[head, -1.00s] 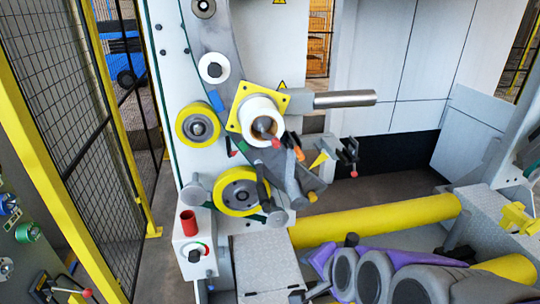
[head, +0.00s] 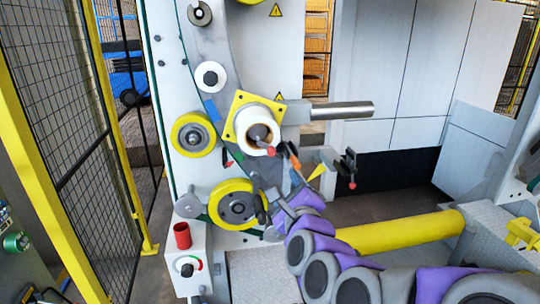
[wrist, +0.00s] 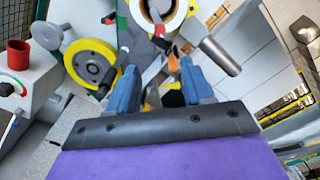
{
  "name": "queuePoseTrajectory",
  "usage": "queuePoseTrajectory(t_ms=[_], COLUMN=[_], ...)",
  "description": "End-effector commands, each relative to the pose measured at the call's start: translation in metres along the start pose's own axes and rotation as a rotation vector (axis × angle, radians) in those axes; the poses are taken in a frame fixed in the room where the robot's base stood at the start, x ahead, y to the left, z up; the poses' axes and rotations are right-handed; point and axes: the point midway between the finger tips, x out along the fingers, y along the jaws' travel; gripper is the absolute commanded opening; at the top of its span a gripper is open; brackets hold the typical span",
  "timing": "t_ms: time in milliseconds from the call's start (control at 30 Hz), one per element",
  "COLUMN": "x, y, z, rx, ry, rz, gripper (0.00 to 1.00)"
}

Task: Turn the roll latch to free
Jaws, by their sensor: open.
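The white roll (head: 260,132) sits on a hub in front of a yellow square plate (head: 237,105). A short lever with a red tip (head: 271,152), which looks like the roll latch, lies at the hub's lower right. In the wrist view the roll (wrist: 178,20) is at the top centre and the red tip (wrist: 159,30) shows at its lower left. My gripper (wrist: 160,74) is open, its two blue-grey fingers apart and pointing toward the roll. It is below the roll, and nothing is seen held between the fingers. In the head view my arm partly hides the fingers.
A grey bar (head: 340,111) sticks out right of the roll. Yellow wheels (head: 238,204) and an orange-tipped part (head: 294,157) are close to my arm. A yellow roller (head: 400,236) lies lower right; a mesh fence is left.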

Motion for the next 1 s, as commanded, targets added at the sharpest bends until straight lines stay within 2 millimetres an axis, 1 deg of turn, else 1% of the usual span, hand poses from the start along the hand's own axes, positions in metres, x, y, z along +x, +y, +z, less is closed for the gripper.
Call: queuePoseTrajectory(t_ms=[133,367,600,1000], x=[0.01,0.029,0.055,0.07], y=[-0.004,-0.003,-0.002,-0.002], z=[0.003,0.003,0.002,0.003], rx=[-0.003,-0.004,-0.005,-0.012], ry=[0.002,0.001,0.001,0.003], rz=[0.001,0.003,0.004,0.008], gripper=[0.51,0.51,0.51,0.51])
